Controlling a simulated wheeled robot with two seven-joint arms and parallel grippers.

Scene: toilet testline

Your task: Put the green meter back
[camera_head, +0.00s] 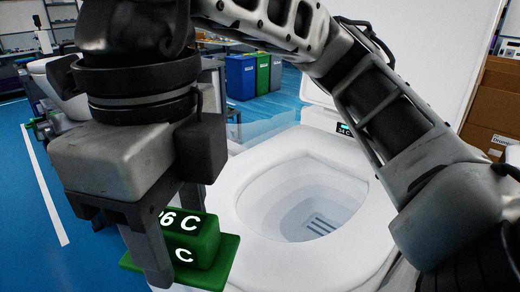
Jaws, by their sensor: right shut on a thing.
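The green meter (205,236) is a green block with white characters ending in "6 C" on top and a "C" on its front. It sits over a flat green base plate (222,268); I cannot tell whether the plate is part of it. My right gripper (143,248) points down at the left of the picture and is shut on the green meter, whose left side its near finger hides. The meter is beside the front left rim of the white toilet (258,222). What lies under the plate is mostly hidden. My left gripper is not in view.
A small green display (345,129) shows at the back of the open toilet, below its raised lid (430,40). Cardboard boxes (488,125) stand at the right. Blue, green and grey bins (241,77) stand behind. Blue floor (30,200) is clear at the left.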

